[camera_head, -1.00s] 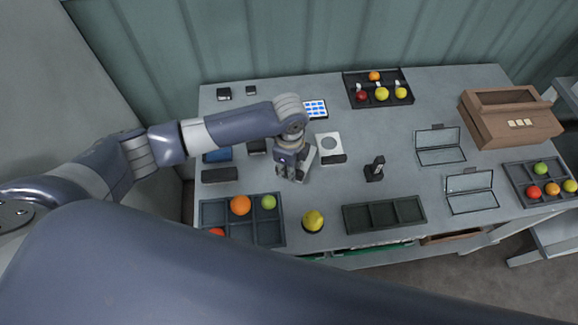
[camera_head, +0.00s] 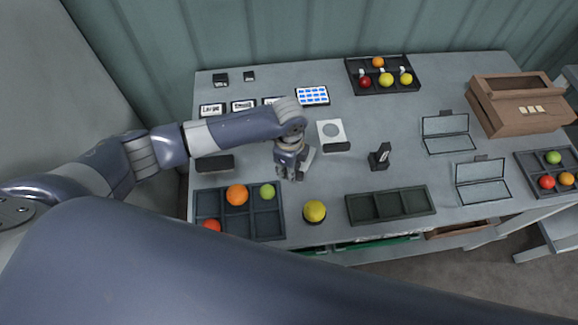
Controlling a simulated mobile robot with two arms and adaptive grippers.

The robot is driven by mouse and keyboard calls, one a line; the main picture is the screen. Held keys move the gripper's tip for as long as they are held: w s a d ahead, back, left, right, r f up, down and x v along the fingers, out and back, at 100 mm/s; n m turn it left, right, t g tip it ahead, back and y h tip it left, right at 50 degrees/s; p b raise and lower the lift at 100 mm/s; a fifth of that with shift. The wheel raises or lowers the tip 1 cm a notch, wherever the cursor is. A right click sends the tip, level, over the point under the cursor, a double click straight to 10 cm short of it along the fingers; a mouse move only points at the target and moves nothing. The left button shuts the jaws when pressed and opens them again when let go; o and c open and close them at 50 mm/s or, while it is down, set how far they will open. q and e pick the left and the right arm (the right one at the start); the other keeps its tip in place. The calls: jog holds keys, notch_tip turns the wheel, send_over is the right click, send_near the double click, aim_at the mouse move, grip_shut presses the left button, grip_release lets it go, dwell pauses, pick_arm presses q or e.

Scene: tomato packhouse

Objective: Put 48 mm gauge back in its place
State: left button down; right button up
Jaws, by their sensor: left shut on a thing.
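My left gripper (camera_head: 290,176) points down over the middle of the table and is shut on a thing. A pale, thin piece (camera_head: 309,158) shows at its right side, partly hidden by the fingers; it may be the held gauge, but no size marking is readable. To its right, a white plate with a round hole (camera_head: 340,127) stands at a black slotted block (camera_head: 337,147). Another black block (camera_head: 214,163) is to the left, with no plate seen in it. My arm hides part of the table between these. My right gripper is not in view.
In front are a sectioned tray (camera_head: 236,237) with tomatoes, a yellow tomato (camera_head: 314,211) on a dark round base, and an empty three-part tray (camera_head: 389,206). A small black device (camera_head: 380,156) stands to the right. Label cards (camera_head: 211,110) and a blue-and-white panel (camera_head: 312,96) are behind.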

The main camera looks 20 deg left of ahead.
pick_arm(q)
jog(key=shift+f, duration=0.3)
dwell(0.6)
jog(key=c, duration=1.4)
grip_release()
jog(key=shift+f, duration=0.1)
jog(key=shift+c, duration=0.2)
jog(key=c, duration=0.3)
jog(key=shift+c, duration=0.2)
notch_tip(320, 180, up, 7)
jog(key=p, duration=0.7)
